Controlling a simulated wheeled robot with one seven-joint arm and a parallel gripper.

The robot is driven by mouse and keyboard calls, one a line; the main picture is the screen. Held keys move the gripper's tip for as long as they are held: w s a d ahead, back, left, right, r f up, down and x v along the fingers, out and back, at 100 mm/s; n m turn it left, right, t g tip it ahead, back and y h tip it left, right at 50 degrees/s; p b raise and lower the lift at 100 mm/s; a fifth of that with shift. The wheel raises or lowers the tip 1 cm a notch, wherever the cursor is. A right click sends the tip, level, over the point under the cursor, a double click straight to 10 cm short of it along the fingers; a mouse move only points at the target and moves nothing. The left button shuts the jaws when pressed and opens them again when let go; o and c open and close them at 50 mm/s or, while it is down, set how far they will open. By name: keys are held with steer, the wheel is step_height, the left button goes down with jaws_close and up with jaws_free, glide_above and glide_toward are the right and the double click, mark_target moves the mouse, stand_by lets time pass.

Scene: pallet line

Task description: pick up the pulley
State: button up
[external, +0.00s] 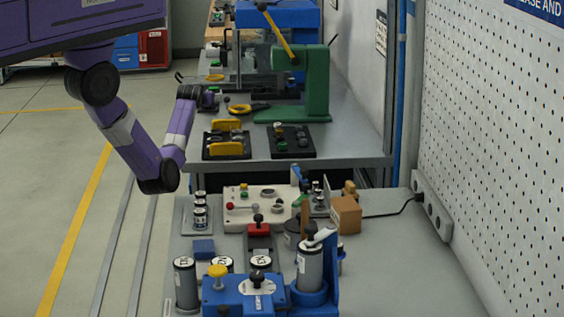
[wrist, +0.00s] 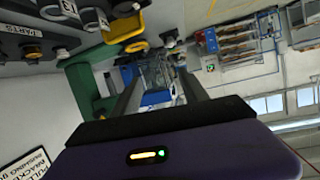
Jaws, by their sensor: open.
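My gripper (external: 206,98) hangs over the left edge of the far bench in the external view. In the wrist view, its two fingers (wrist: 158,90) stand apart with nothing between them. I cannot tell for certain which piece is the pulley. Small round grey pieces sit on a black tray (external: 307,153) right of the gripper; round pieces (wrist: 93,18) also show at the upper left of the wrist view. Another black tray (external: 210,153) to its left holds yellow pieces (external: 226,125). The gripper touches neither tray.
A green press (external: 316,85) with a yellow lever stands behind the trays. A pegboard wall (external: 490,130) bounds the right; the left floor is open.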

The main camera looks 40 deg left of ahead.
steer(key=w+d+n+g+h, duration=0.2)
steer(key=w+d+g+h, duration=0.15)
steer(key=g, duration=0.25)
steer(key=s+d+f+g+h, duration=0.1)
steer(key=s+d+f, duration=0.1)
steer(key=s+d+f+g+h, duration=0.1)
steer(key=s+d+f, duration=0.1)
steer(key=s, duration=0.1)
steer(key=s+d+f+g+h, duration=0.1)
steer(key=s+d+g+h, duration=0.1)
steer(key=shift+s+f, duration=0.15)
steer(key=shift+f, duration=0.25)
steer(key=shift+s+f, duration=0.15)
steer(key=shift+f, duration=0.1)
steer(key=f, duration=0.4)
steer(key=w+f+p, duration=0.1)
steer(key=f, duration=0.2)
steer(key=shift+a+f, duration=0.1)
steer(key=shift+a, duration=0.2)
steer(key=shift+c, duration=0.4)
jaws_close()
